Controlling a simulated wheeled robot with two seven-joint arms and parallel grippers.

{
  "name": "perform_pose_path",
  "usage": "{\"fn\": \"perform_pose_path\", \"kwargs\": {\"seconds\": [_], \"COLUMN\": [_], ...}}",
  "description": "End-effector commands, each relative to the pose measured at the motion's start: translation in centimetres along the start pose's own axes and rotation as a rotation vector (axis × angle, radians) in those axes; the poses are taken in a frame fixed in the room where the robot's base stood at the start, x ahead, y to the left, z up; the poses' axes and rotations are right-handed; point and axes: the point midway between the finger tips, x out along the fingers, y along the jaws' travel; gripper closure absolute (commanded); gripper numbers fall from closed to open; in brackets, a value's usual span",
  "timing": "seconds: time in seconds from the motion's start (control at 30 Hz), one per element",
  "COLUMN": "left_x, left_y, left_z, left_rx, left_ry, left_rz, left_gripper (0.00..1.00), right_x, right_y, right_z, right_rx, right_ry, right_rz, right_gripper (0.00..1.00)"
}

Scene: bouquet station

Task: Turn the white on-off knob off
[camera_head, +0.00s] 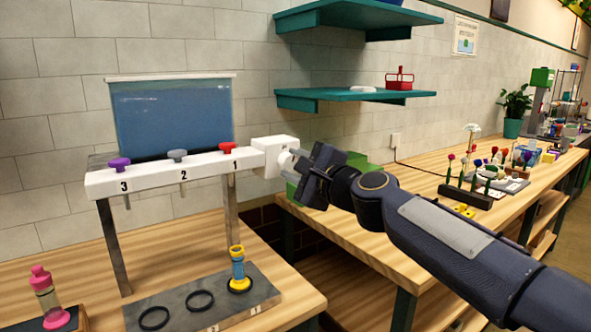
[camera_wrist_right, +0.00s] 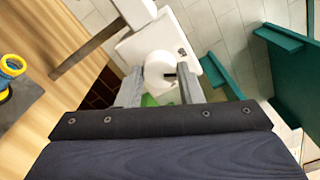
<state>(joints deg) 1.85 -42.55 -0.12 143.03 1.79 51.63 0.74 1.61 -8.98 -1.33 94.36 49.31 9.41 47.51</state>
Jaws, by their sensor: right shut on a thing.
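The white on-off knob (camera_head: 286,160) sticks out from the right side of a white box (camera_head: 267,155) at the end of the dispenser bar. The knob also shows in the right wrist view (camera_wrist_right: 157,68), round, with a dark mark toward its right side. My right gripper (camera_head: 300,162) reaches in from the right and is shut on the knob, one finger on each side of it. Part of the knob is hidden by the fingers in the head view. My left gripper is out of view.
The white bar (camera_head: 205,172) carries purple (camera_head: 119,163), grey (camera_head: 177,154) and red (camera_head: 227,146) taps below a blue water tank (camera_head: 172,115). A yellow-and-blue vial (camera_head: 238,268) stands on the grey base beneath. Green shelves (camera_head: 350,95) hang above the gripper.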

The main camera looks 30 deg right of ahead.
Motion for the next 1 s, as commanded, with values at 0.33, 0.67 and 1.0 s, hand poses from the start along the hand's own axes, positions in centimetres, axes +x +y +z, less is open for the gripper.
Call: {"fn": "perform_pose_path", "kwargs": {"seconds": [0.33,0.67,1.0], "left_x": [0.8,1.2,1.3], "left_y": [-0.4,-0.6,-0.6], "left_z": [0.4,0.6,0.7], "left_rx": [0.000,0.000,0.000], "left_ry": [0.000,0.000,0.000], "left_rz": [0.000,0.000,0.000], "left_gripper": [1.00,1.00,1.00], "right_x": [0.0,0.0,0.0], "right_y": [0.2,0.1,0.1], "right_z": [-0.1,0.0,0.0], "right_rx": [-0.287,-0.444,-0.485], "right_ry": [-0.001,-0.001,-0.002], "right_rz": [0.002,0.002,0.003], "right_gripper": [0.90,0.90,0.89]}}
